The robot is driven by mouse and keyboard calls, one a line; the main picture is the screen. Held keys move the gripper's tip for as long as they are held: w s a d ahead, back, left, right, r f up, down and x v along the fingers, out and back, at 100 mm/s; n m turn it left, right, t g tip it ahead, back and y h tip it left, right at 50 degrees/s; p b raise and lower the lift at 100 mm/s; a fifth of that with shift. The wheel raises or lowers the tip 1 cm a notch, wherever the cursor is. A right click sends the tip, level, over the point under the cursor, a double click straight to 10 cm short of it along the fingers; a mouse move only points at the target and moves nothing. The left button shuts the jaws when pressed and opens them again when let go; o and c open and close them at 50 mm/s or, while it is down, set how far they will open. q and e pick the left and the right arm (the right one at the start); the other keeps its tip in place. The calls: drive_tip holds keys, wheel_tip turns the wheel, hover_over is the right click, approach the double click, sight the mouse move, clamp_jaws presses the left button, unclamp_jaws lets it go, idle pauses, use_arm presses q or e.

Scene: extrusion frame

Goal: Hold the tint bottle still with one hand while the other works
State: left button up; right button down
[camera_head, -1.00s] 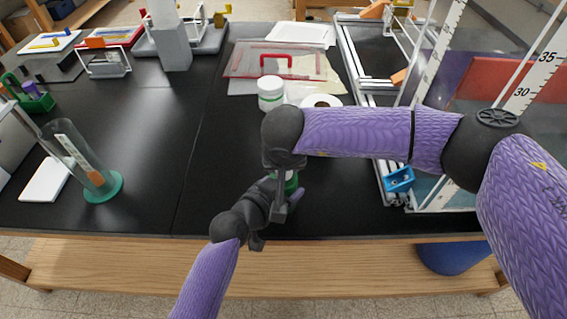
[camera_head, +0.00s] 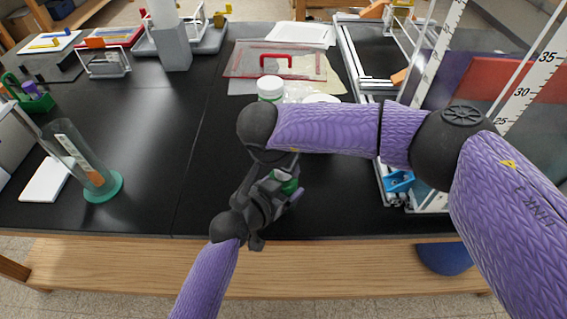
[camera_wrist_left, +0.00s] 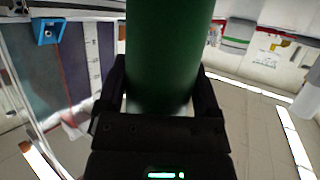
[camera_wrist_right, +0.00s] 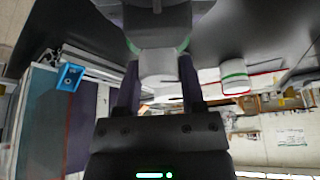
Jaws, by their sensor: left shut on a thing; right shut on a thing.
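The tint bottle (camera_head: 287,184) is mostly hidden in the head view, where a green part shows between my grippers. My left gripper (camera_head: 276,194) is shut around it from the front left. In the left wrist view it is a large green cylinder (camera_wrist_left: 165,55), paler near the jaws. My right gripper (camera_wrist_right: 158,88) is shut on a pale grey-white piece (camera_wrist_right: 160,65) edged with green, in the right wrist view. This piece seems to be part of the same bottle, but the join is hidden. In the head view my right wrist is above the bottle and covers the right fingertips.
A white jar (camera_head: 270,88) stands behind my grippers. A glass cylinder with a green base (camera_head: 103,188) is on the left. An aluminium frame with a blue part (camera_head: 398,181) stands to the right. The black tabletop at centre left is clear.

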drive_tip(key=m, duration=0.2)
drive_tip(key=m+g+h, duration=0.1)
drive_tip(key=m, duration=0.1)
drive_tip(key=shift+m+h, duration=0.3)
drive_tip(key=shift+m+g+h, duration=0.4)
drive_tip(key=shift+m+g, duration=0.3)
drive_tip(key=shift+m, duration=1.5)
drive_tip(key=shift+c, duration=0.9)
unclamp_jaws()
drive_tip(key=v, duration=1.2)
drive_tip(key=shift+w+r, duration=0.1)
